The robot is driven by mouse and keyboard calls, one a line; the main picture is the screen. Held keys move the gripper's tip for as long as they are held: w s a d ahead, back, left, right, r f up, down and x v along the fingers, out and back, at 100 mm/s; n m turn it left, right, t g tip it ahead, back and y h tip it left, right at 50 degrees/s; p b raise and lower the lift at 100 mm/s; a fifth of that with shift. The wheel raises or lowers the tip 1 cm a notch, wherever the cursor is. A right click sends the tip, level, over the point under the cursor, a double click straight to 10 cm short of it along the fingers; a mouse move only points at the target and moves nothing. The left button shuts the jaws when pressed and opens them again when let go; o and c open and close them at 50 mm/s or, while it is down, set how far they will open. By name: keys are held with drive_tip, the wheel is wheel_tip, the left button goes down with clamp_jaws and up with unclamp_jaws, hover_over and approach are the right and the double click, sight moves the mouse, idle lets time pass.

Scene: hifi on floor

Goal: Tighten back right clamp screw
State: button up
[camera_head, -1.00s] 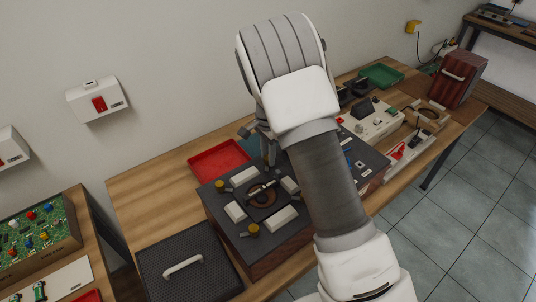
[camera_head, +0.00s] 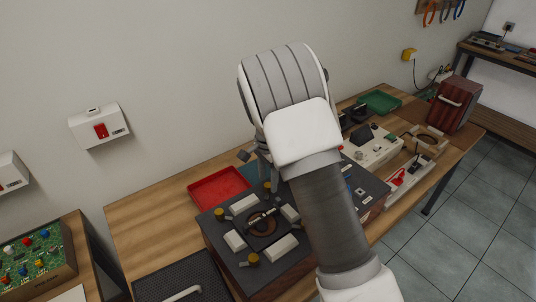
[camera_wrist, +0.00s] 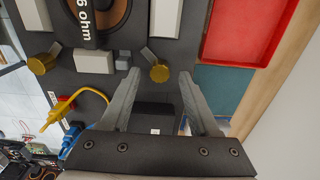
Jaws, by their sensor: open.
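The speaker fixture has a black top (camera_head: 232,262) with pale clamp blocks around a round speaker (camera_head: 262,229). The back right clamp screw, a brass knob (camera_head: 267,185), shows just below my gripper in the head view. In the wrist view this knob (camera_wrist: 159,73) appears between my open fingertips (camera_wrist: 160,74), with nothing visibly gripped. I cannot tell whether the fingers touch it. Another brass screw (camera_wrist: 41,64) shows at the left of the wrist view. Two more brass knobs (camera_head: 219,213) sit on the left side in the head view. My arm hides the fixture's right part.
A red tray (camera_head: 219,187) lies behind the fixture, close to the right finger in the wrist view (camera_wrist: 238,32). A perforated black panel (camera_head: 165,284) lies front left. Yellow and blue connectors (camera_wrist: 68,104) are at the wrist view's left. Bare table shows at left.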

sight(268, 184)
wheel_tip(268, 184, up, 16)
idle(0.3)
drive_tip(key=shift+f, duration=0.1)
